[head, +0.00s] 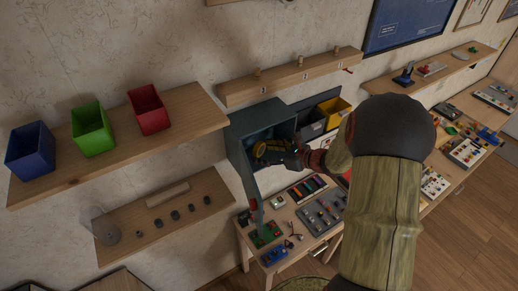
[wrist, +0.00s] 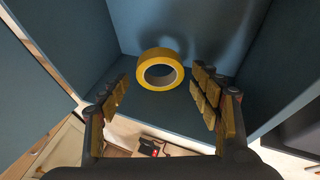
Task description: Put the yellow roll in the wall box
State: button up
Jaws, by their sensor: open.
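The yellow roll (wrist: 158,53) is a ring of yellow tape with a pale core. In the wrist view it is inside the blue-grey wall box (wrist: 88,35), close to its inner surfaces, ahead of and between my fingertips. My gripper (wrist: 160,80) is open, with one finger on each side of the roll and a visible gap to each. In the head view the wall box (head: 240,130) hangs on the wall with its front open, and my gripper (head: 262,151) reaches into it. There I cannot separate the roll from the yellowish finger pads.
A workbench with trays (head: 322,212) lies below. Grey and yellow bins (head: 333,110) stand right of the box. A shelf with blue, green and red bins (head: 148,109) is at left.

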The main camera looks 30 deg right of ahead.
jog(key=v, duration=0.9)
jog(key=shift+r+b, duration=0.3)
jog(key=shift+r, duration=0.25)
jog(key=shift+s, duration=0.15)
